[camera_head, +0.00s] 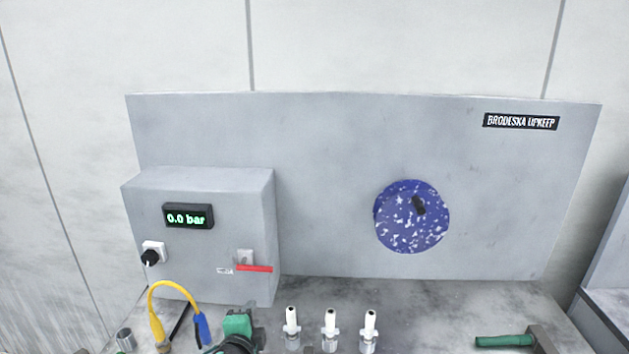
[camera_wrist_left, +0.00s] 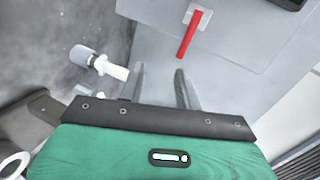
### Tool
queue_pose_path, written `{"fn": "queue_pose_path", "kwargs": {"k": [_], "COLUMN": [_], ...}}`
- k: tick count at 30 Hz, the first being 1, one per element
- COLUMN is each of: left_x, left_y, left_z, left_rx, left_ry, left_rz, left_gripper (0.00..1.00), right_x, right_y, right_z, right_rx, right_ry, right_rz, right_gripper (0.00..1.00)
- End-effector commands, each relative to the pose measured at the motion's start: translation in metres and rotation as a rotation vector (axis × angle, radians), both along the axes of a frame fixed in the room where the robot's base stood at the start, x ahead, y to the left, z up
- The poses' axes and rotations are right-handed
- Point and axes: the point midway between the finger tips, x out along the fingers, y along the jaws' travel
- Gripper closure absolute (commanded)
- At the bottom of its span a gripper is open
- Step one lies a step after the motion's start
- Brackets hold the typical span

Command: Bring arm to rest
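My left gripper (camera_head: 240,328) is low in the head view, in front of the grey control box (camera_head: 200,240). In the left wrist view its two fingers (camera_wrist_left: 160,70) stand apart with nothing between them. They point toward the box front, below the red lever (camera_head: 254,268). The lever also shows in the left wrist view (camera_wrist_left: 189,35), with a clear gap to the fingertips. My right gripper is not in view.
Three white-tipped fittings (camera_head: 330,322) stand on the bench right of my left gripper. A yellow-and-blue hose (camera_head: 172,285) arches at its left. A blue speckled disc (camera_head: 405,230) is on the back panel. A green-handled tool (camera_head: 505,341) lies at the right.

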Motion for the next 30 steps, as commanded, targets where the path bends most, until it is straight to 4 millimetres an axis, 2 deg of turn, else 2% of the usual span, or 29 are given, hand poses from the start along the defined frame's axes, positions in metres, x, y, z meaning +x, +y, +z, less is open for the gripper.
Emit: {"fn": "queue_pose_path", "kwargs": {"k": [1, 6, 12, 15, 21, 30], "left_x": [-0.017, -0.079, -0.164, -0.206, -0.269, -0.341], "left_y": [0.002, 0.018, 0.037, 0.046, 0.058, 0.070], "left_z": [-0.016, -0.064, -0.109, -0.125, -0.142, -0.149], "left_rx": [-0.068, -0.326, -0.588, -0.697, -0.829, -0.944], "left_ry": [0.055, 0.256, 0.484, 0.583, 0.718, 0.846], "left_rz": [0.030, 0.183, 0.404, 0.522, 0.707, 0.927], "left_gripper": [0.66, 0.66, 0.66, 0.66, 0.66, 0.66], "right_x": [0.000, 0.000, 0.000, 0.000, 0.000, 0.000], "right_y": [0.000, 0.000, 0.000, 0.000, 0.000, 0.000], "right_z": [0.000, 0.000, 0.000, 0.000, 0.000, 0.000], "right_rx": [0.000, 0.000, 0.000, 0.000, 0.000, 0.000], "right_ry": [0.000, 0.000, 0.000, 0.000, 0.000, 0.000], "right_rz": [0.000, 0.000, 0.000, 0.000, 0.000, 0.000], "right_gripper": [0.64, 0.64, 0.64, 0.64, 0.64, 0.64]}}
